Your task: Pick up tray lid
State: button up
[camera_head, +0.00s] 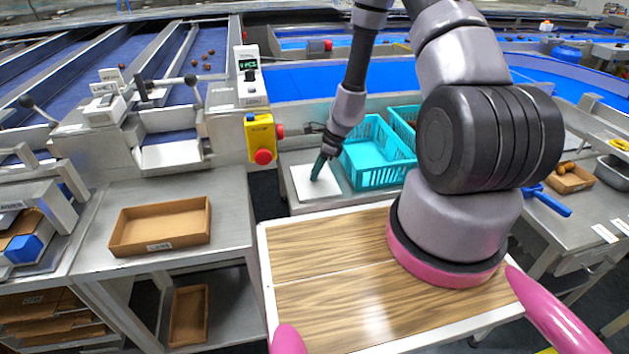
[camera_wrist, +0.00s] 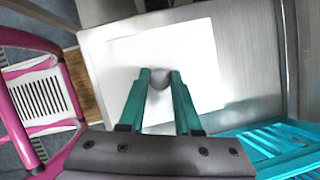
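The tray lid (camera_head: 325,186) is a flat white square panel on the grey metal surface in the middle of the head view. In the wrist view, the lid (camera_wrist: 205,50) fills the centre, with a small round grey knob (camera_wrist: 160,80) on it. My gripper (camera_head: 317,176) points down at the lid. In the wrist view, the teal fingers of my gripper (camera_wrist: 160,73) stand on both sides of the knob and appear to touch it. The lid looks flat; any gap beneath it cannot be seen.
Turquoise baskets (camera_head: 376,165) stand just right of the lid; one edge also shows in the wrist view (camera_wrist: 275,145). A yellow box with a red button (camera_head: 261,138) is to the left. A shallow cardboard tray (camera_head: 160,226) lies on the left bench.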

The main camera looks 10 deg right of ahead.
grip_shut()
